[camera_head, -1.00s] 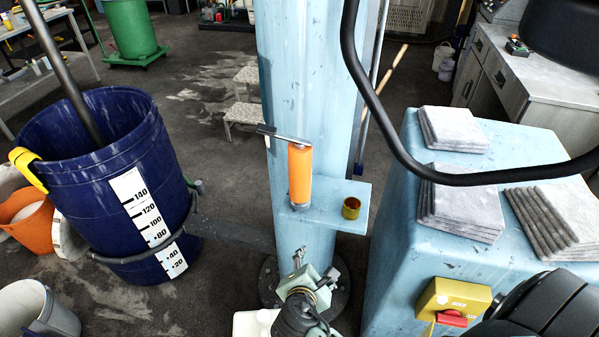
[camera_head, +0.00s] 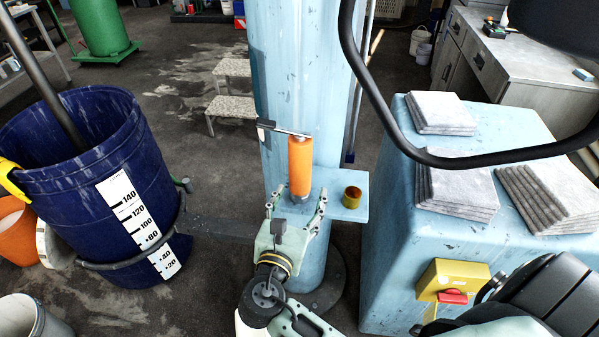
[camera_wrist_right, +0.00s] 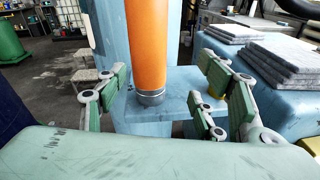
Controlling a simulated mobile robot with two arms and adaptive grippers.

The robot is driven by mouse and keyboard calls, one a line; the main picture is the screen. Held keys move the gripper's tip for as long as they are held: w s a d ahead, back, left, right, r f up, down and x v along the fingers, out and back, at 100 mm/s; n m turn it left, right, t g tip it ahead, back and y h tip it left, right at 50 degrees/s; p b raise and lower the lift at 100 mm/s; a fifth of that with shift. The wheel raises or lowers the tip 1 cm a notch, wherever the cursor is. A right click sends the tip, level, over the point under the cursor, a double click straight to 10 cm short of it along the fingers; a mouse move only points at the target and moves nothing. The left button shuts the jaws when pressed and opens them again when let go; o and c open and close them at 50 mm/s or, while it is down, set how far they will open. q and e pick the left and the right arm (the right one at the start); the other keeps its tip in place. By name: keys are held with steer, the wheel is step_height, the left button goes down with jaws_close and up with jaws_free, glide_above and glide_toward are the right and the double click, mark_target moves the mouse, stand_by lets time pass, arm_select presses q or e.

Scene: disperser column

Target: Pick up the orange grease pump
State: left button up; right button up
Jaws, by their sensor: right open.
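The orange grease pump (camera_head: 300,166) stands upright on a small light-blue shelf (camera_head: 336,187) fixed to the blue column. A dark lever and thin rod show at its top. In the head view my right gripper (camera_head: 297,196) points at the pump's lower part, with one finger to each side in the picture. In the right wrist view the pump (camera_wrist_right: 146,45) appears between the two open green fingers (camera_wrist_right: 160,98), apart from both. Its top is out of that view. My left gripper is not in view.
A small brass-coloured cup (camera_head: 352,197) stands on the shelf right of the pump. A blue barrel (camera_head: 60,190) stands at left. A blue cabinet (camera_head: 400,260) with stacked grey pads (camera_head: 455,185) is at right. A black curved hose (camera_head: 400,150) crosses above it.

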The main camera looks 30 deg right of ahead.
mark_target(297, 177)
steer(key=shift+w+a+r+n+t, duration=0.3)
steer(key=shift+a+r+n+t, duration=0.1)
steer(key=shift+r+n, duration=0.25)
steer(key=shift+w+r, duration=0.2)
steer(key=shift+r, duration=0.2)
steer(key=p+x, duration=0.3)
steer(key=x, duration=0.4)
steer(key=shift+w, duration=0.15)
steer(key=shift+w+d, duration=0.1)
steer(key=shift+c, duration=0.7)
steer(key=c, duration=1.1)
steer(key=shift+r, duration=0.1)
steer(key=shift+c, duration=0.7)
steer(key=shift+r, duration=0.1)
